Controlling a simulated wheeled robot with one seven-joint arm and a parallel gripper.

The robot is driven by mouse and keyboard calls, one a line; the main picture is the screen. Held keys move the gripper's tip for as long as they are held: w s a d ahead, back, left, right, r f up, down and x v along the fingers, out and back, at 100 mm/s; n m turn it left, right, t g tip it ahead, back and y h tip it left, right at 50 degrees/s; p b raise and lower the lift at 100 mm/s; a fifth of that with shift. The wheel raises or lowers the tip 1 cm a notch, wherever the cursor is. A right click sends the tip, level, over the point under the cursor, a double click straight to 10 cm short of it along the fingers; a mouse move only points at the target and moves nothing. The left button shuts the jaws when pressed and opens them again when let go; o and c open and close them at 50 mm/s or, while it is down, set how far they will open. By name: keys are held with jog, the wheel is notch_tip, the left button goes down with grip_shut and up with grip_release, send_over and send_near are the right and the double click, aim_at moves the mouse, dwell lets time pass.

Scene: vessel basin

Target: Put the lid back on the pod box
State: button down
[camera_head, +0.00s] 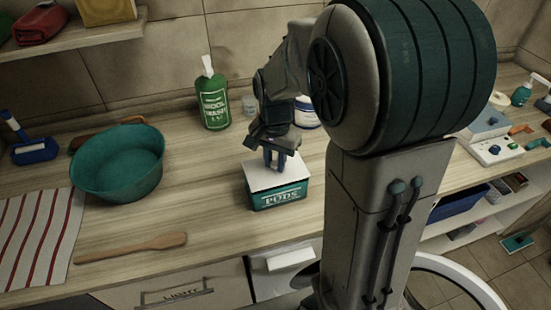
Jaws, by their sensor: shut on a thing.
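The pod box (279,197) is a teal box with white lettering reading "PODS". It stands upright on the wooden counter at the middle of the view. A white lid (263,179) lies over its top and looks roughly level. I cannot tell whether the lid is fully seated on the rim. My gripper (275,164) points down over the middle of the lid, with its fingers shut on the lid. The exact grip point is hidden by the fingers, and my arm covers the area behind and right of the box.
A teal basin (118,165) stands at the left, with a striped cloth (36,240) and a wooden spatula (130,248) in front. A green bottle (212,103) stands behind the box. A white tub (306,113) is partly hidden by my arm.

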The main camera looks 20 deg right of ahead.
jog(key=shift+f, duration=0.4)
dwell(1.1)
dwell(0.3)
jog(key=c, duration=0.7)
grip_release()
jog(key=shift+r, duration=0.15)
jog(key=shift+r+p, duration=2.6)
jog(key=shift+r, duration=0.8)
grip_shut()
